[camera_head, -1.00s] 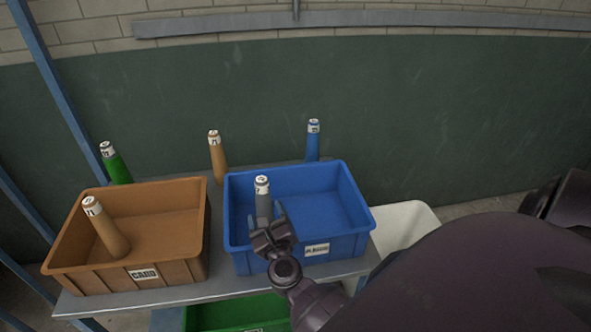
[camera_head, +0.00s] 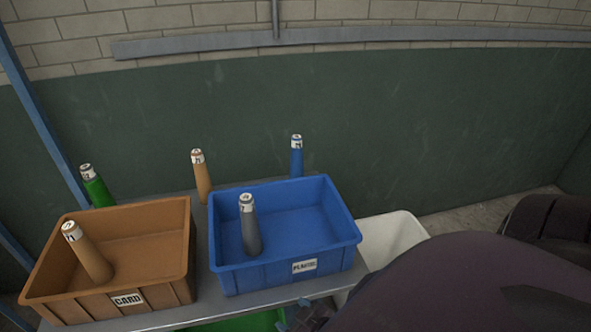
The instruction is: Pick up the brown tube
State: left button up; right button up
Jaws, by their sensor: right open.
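A tan-brown tube (camera_head: 88,254) with a white label at its top leans inside the brown bin marked CARD (camera_head: 165,290). A second, lighter brown tube (camera_head: 203,183) stands upright behind the bins, between the brown and the blue one. A grey tube (camera_head: 250,232) stands, slightly tilted, in the blue bin (camera_head: 335,258). My right gripper (camera_head: 294,312) is open at the bottom edge, low in front of the blue bin and apart from all the tubes. Only its bluish fingertips show clearly. My left gripper is not in view.
A green tube (camera_head: 97,187) stands behind the brown bin and a blue tube (camera_head: 297,160) behind the blue bin. The grey table (camera_head: 195,312) carries the bins. A white container (camera_head: 395,235) and a green one (camera_head: 245,322) sit lower down. A blue post (camera_head: 45,120) rises at left.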

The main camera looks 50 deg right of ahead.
aim_at(204, 183)
jog(key=i+j+z, duration=0.2)
jog(key=j, duration=0.15)
jog(key=i+j+z, duration=0.2)
jog(key=j, duration=0.15)
jog(key=j+z, duration=0.15)
jog(key=j, duration=0.25)
